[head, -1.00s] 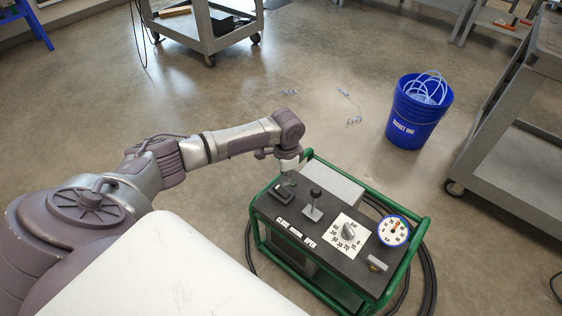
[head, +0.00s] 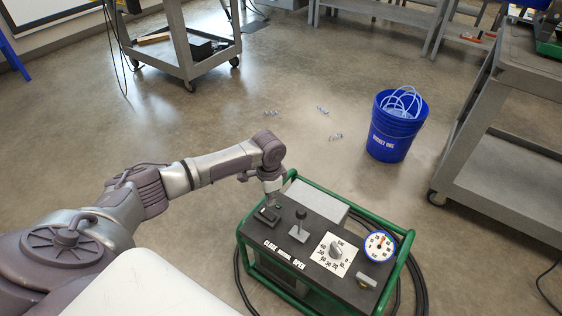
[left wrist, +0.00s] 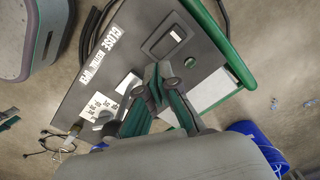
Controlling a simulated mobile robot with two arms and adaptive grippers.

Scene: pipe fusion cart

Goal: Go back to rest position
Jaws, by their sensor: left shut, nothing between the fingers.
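My left gripper (head: 270,201) is over the far left corner of the control panel (head: 316,226), just above the black switch (head: 267,216). Whether it touches the switch is hard to tell. The left wrist view shows its fingers (left wrist: 153,86) shut and empty, in front of the panel (left wrist: 130,40). The switch (left wrist: 168,40) shows beyond the fingertips there. My right gripper is in neither view.
The panel carries a lever (head: 299,226), a dial (head: 336,249) and a round gauge (head: 379,246), inside a green tube frame (head: 407,250). A blue bucket (head: 394,130) stands beyond it. Grey carts (head: 510,150) stand at right and back. Floor between is mostly clear.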

